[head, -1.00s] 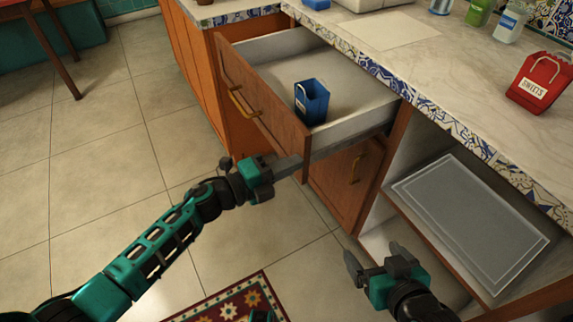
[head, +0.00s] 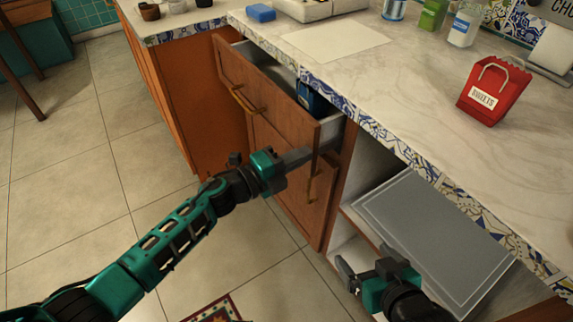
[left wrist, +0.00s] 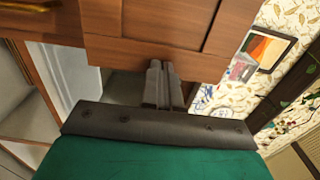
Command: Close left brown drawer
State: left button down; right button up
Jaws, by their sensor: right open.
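The brown drawer (head: 285,112) under the counter is partly open in the head view, its front standing out from the cabinet. A blue container (head: 312,98) sits inside, mostly hidden by the drawer front and counter. My left gripper (head: 305,155) is shut and empty, its fingertips at the lower right end of the drawer front. In the left wrist view the paired fingers (left wrist: 162,75) meet the brown panel (left wrist: 160,28); exact contact is hard to tell. My right gripper (head: 368,264) is open and empty, in front of the open shelf.
A brown cabinet door (head: 300,195) is below the drawer. A grey tray (head: 435,235) lies on the open shelf at right. The counter (head: 410,95) holds a red sweets bag (head: 494,92). The tiled floor at left is clear; a patterned rug (head: 215,310) lies at the bottom.

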aim_at(330, 140)
pick_arm(q)
jog(key=b+x, duration=0.2)
jog(key=x, duration=0.5)
jog(key=shift+w+d+f+b, duration=0.1)
jog(key=shift+d+b, duration=0.05)
jog(key=shift+b, duration=0.15)
jog(key=shift+w+d, duration=0.2)
jog(key=shift+d, duration=0.05)
jog(key=shift+d+r, duration=0.15)
jog(key=shift+r, duration=0.15)
jog(key=shift+w+r, duration=0.1)
